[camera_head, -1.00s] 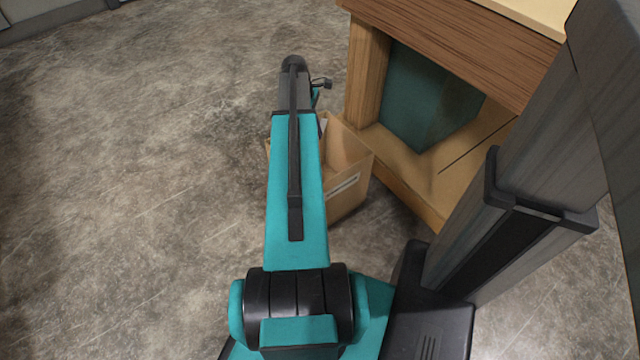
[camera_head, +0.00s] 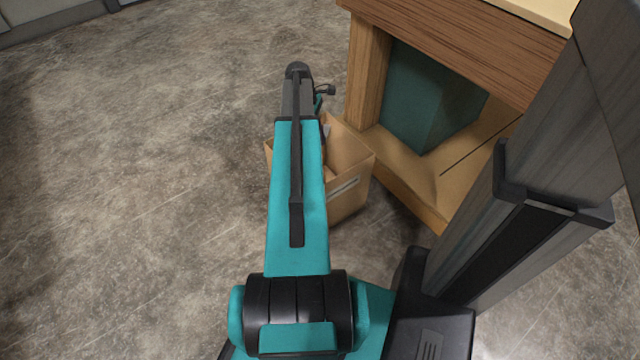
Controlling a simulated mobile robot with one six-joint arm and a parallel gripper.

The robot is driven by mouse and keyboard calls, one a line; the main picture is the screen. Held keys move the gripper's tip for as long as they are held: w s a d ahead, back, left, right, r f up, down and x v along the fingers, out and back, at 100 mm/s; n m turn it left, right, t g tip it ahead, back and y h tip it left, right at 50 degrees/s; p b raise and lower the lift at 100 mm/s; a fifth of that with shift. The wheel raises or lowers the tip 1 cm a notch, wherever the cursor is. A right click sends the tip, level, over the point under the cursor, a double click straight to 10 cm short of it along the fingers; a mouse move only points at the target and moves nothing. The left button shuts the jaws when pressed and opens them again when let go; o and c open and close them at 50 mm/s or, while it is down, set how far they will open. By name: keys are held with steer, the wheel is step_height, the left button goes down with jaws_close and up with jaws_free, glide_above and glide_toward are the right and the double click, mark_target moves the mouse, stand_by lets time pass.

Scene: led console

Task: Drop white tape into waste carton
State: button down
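The waste carton (camera_head: 351,190) is an open brown cardboard box on the floor, beside the wooden bench. My teal arm reaches out over it and covers its left and middle part. My gripper is hidden beneath the far end of the arm, so its fingers do not show. The white tape is not visible in this view. Inside the carton I see only part of the far and right inner walls.
A wooden bench (camera_head: 455,38) stands at the right, with a teal bin (camera_head: 428,98) on its lower shelf (camera_head: 400,170). Its leg is close to the carton. The grey floor (camera_head: 140,190) at the left is clear.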

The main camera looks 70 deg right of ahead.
steer(key=shift+f+b, duration=2)
steer(key=shift+f, duration=0.05)
steer(key=c, duration=1.9)
jaws_free()
steer(key=shift+r, duration=0.1)
steer(key=p+v, duration=0.4)
steer(key=v, duration=0.9)
steer(key=shift+r, duration=0.3)
